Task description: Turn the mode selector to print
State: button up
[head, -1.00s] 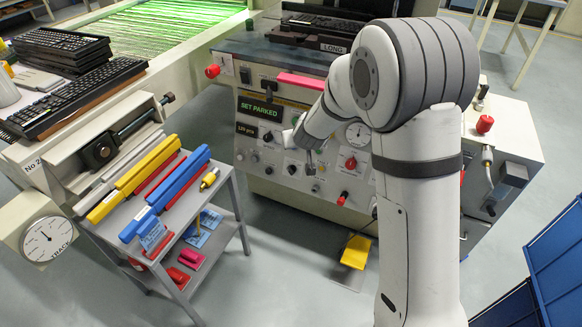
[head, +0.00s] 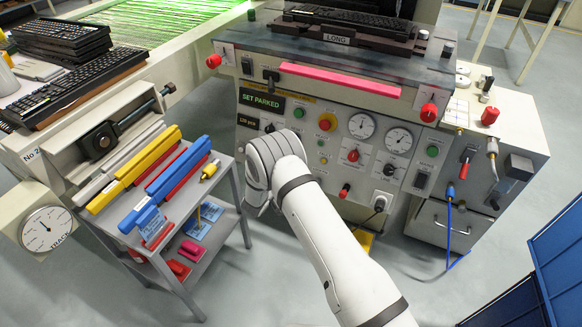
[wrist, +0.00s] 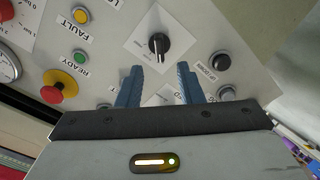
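The mode selector appears to be the black round knob (wrist: 158,45) on a white square plate in the wrist view. A pale line on the knob points down the picture, towards my gripper. The plate's lettering is too small to read. My gripper (wrist: 158,68) is open and empty. Its two blue-grey fingers stand apart on the panel side, pointing at the knob, which shows just beyond and between the tips. I cannot tell the remaining distance. In the head view my wrist covers part of the panel, and the fingers and knob are hidden there.
Near the knob are a red emergency button (wrist: 52,86), an amber fault lamp (wrist: 81,15), a green ready lamp (wrist: 80,57) and a black button (wrist: 220,61). A grey cart (head: 233,195) with coloured bars stands left of my arm. The display (head: 263,102) reads SET PARKED.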

jog(key=b+x, duration=0.1)
jog(key=x, duration=0.5)
jog(key=shift+c, duration=0.3)
grip_shut()
